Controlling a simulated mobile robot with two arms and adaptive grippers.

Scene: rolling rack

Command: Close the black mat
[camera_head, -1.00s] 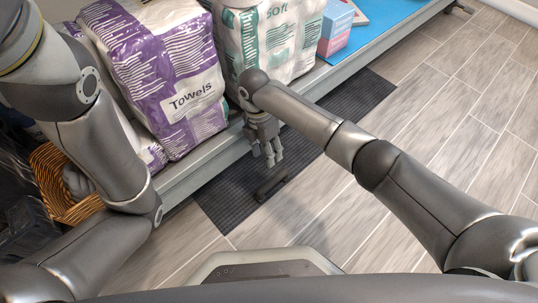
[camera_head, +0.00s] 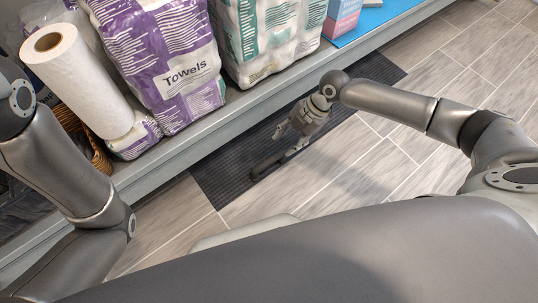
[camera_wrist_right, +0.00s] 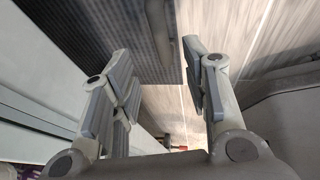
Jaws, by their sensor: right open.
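The black mat (camera_head: 228,176) lies on the tiled floor along the front of the rack. It is dark and ribbed, with a short dark bar (camera_head: 266,165) on it near its front edge. In the wrist view the mat (camera_wrist_right: 108,28) fills the upper left, and the bar (camera_wrist_right: 160,32) lies beyond my fingers. My right gripper (camera_head: 286,144) is open over the mat, close to the bar. In the wrist view no object is between the fingers (camera_wrist_right: 157,55). My left arm shows at the left, but its gripper is out of view.
The rack's grey edge (camera_head: 190,148) runs beside the mat. On it stand a purple towel pack (camera_head: 155,60), a green-and-white pack (camera_head: 265,35) and a paper roll (camera_head: 85,85). A wicker basket (camera_head: 98,152) is at the left. The tiled floor (camera_head: 425,105) at right is clear.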

